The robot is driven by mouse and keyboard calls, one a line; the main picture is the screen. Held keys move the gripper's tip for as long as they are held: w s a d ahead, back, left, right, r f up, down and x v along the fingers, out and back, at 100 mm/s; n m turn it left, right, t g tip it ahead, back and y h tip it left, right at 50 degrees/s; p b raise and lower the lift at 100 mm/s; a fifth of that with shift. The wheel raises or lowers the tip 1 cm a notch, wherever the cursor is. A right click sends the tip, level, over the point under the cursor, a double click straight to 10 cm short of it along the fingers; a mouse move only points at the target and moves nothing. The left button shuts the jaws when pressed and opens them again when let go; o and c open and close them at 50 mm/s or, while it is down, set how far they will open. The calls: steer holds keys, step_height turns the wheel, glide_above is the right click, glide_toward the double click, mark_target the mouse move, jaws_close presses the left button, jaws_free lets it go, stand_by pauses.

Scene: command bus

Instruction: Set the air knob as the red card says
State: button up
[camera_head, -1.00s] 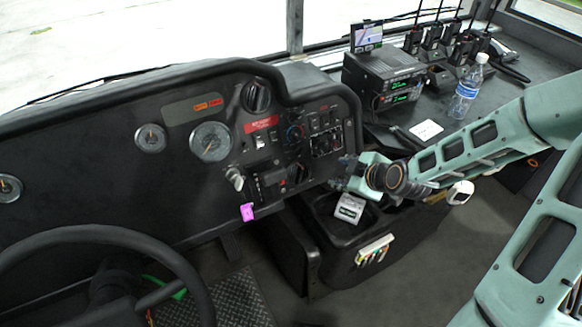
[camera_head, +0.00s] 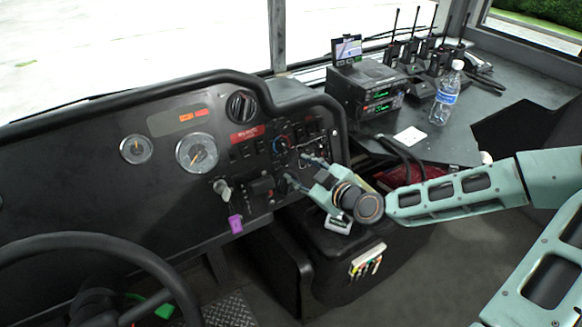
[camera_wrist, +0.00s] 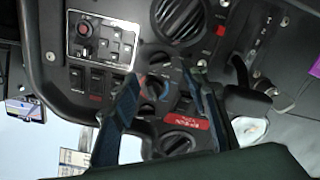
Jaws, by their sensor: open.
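The red card (camera_head: 247,131) is a small red plate on the dashboard, below a round dark vent; its print is too small to read. It also shows in the wrist view (camera_wrist: 185,123). A small round knob with red and blue marks (camera_head: 280,145), apparently the air knob, sits to its right; in the wrist view this knob (camera_wrist: 155,88) lies between my fingers. Its exact pointer setting is unclear. My gripper (camera_head: 300,169) is open and empty in front of the dashboard, fingers toward the panel, also seen in the wrist view (camera_wrist: 162,80). I cannot tell whether it touches anything.
A switch panel (camera_wrist: 100,40) lies left of the knob in the wrist view. A lever (camera_wrist: 245,72) and a purple tag (camera_head: 235,223) are nearby on the dashboard. Radios (camera_head: 372,85) and a water bottle (camera_head: 446,95) stand on the right counter. The steering wheel (camera_head: 110,245) is at lower left.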

mark_target(289, 164)
steer(key=x, duration=0.5)
steer(key=shift+w+a+b, duration=0.1)
steer(key=shift+b, duration=0.2)
jaws_close()
